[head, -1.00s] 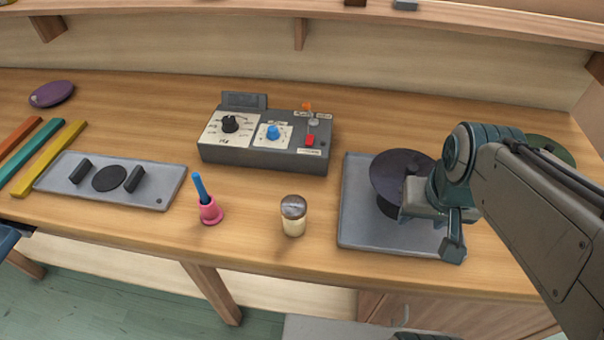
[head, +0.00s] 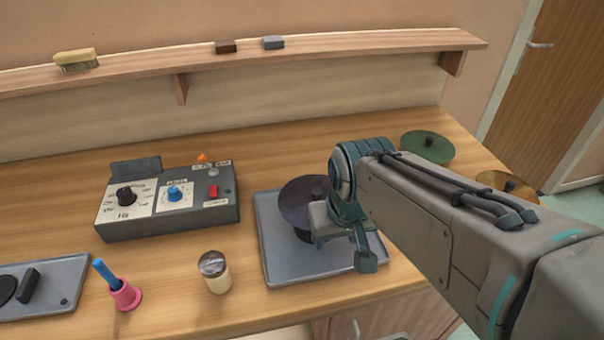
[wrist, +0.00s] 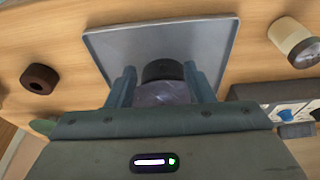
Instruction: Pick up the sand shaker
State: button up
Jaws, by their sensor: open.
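The sand shaker, which I take to be the small cream jar with a grey lid (head: 214,273), stands upright on the wooden bench, left of the grey tray (head: 281,272). It also shows in the wrist view, at the upper right (wrist: 293,40). My gripper (head: 340,242) is over the tray, to the right of the shaker and apart from it. In the wrist view my gripper (wrist: 161,88) is open, with a finger on each side of a short black cylinder (wrist: 163,70). I cannot tell whether the fingers touch it.
A dark purple disc (head: 300,207) is at the tray, partly hidden by my gripper. A grey control box (head: 168,203) is behind. Bench around the shaker is clear.

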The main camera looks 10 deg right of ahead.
aim_at(213, 266)
jog(key=k, duration=0.5)
jog(key=z, duration=1.5)
jog(key=k, duration=1.1)
jog(key=u, duration=1.5)
jog(key=i, duration=0.5)
